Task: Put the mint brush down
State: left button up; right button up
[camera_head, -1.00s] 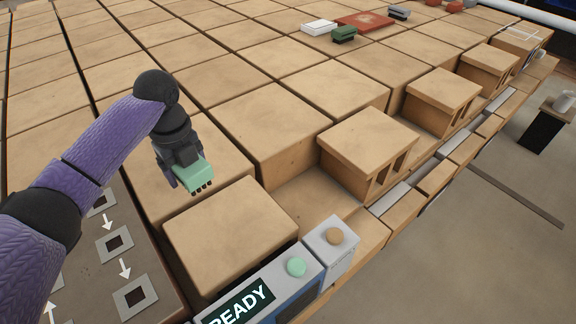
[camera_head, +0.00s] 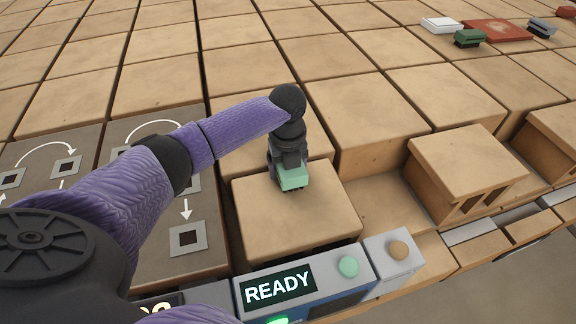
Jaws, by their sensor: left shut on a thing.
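The mint brush (camera_head: 294,178) is a small mint-green block with dark bristles below it. My left gripper (camera_head: 290,164) points down and is shut on it. The brush is over the back part of a tan brick top (camera_head: 297,217) near the middle of the view. I cannot tell whether its bristles touch that brick. My right gripper is not in view.
A console (camera_head: 305,287) with a READY display, a mint button (camera_head: 348,266) and a tan button (camera_head: 398,250) stands in front. A dark green brush (camera_head: 469,38), a white block (camera_head: 442,24) and a red tray (camera_head: 497,30) lie far right. A panel with arrows (camera_head: 187,239) is at left.

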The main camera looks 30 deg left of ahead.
pick_arm(q)
jog(key=o, duration=1.2)
notch_tip(320, 180, up, 12)
jog(key=p, duration=0.4)
jog(key=shift+r, duration=0.15)
